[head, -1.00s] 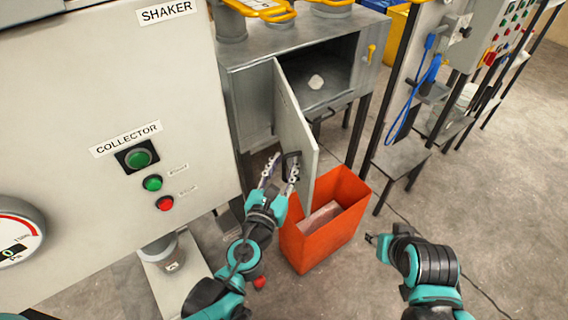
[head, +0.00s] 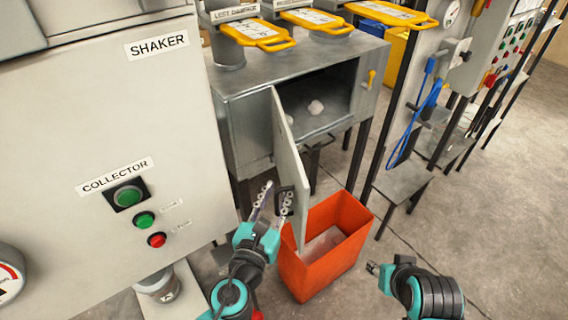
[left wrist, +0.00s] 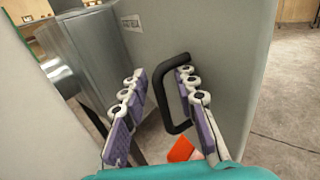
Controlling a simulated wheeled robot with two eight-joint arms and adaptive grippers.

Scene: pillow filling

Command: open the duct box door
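The duct box (head: 245,125) is a grey metal box on dark legs in the head view. Its door (head: 290,160) stands swung open toward me, and the dark inside shows a few small pale lumps (head: 316,107). The door carries a black handle (left wrist: 174,92), large in the left wrist view. My left gripper (head: 272,200) is open at the handle; in the left wrist view its fingers (left wrist: 163,100) are spread, with one finger by the handle's bar. I cannot tell whether it touches. My right gripper (head: 374,268) is low at the right, away from the door; its finger gap is too small to judge.
An orange bin (head: 322,265) stands below and right of the door, close to its lower edge. The collector panel (head: 120,130) fills the left side. A stand with blue cable (head: 425,95) is at the right. Open floor (head: 490,210) lies at the right.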

